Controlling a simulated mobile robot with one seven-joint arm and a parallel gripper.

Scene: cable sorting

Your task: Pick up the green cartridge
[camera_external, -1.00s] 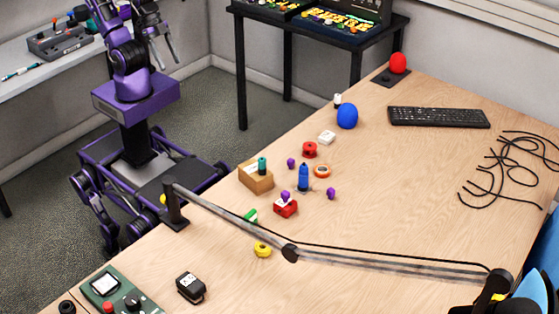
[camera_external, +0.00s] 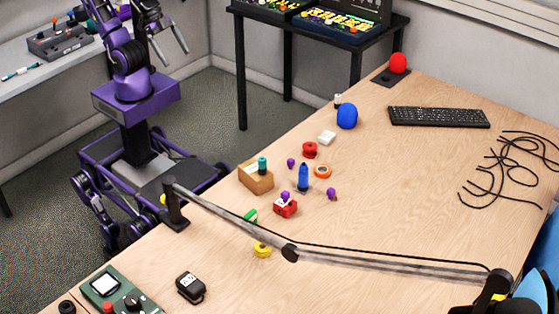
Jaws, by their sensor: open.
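A small green piece (camera_external: 250,215) lies on the wooden table, partly hidden behind the lamp arm; I cannot tell whether it is the cartridge. A teal-green cylinder (camera_external: 262,164) stands upright on a small cardboard box (camera_external: 257,182), up and to the right of the green piece. My gripper (camera_external: 174,58) is at the upper left, raised well above the floor and off the table, far from both. Its two fingers are apart with nothing between them.
The lamp arm (camera_external: 380,268) stretches low across the front of the table. Near the green things are a red block (camera_external: 285,208), a blue bottle (camera_external: 303,178), a yellow ring (camera_external: 262,250) and an orange ring (camera_external: 323,171).

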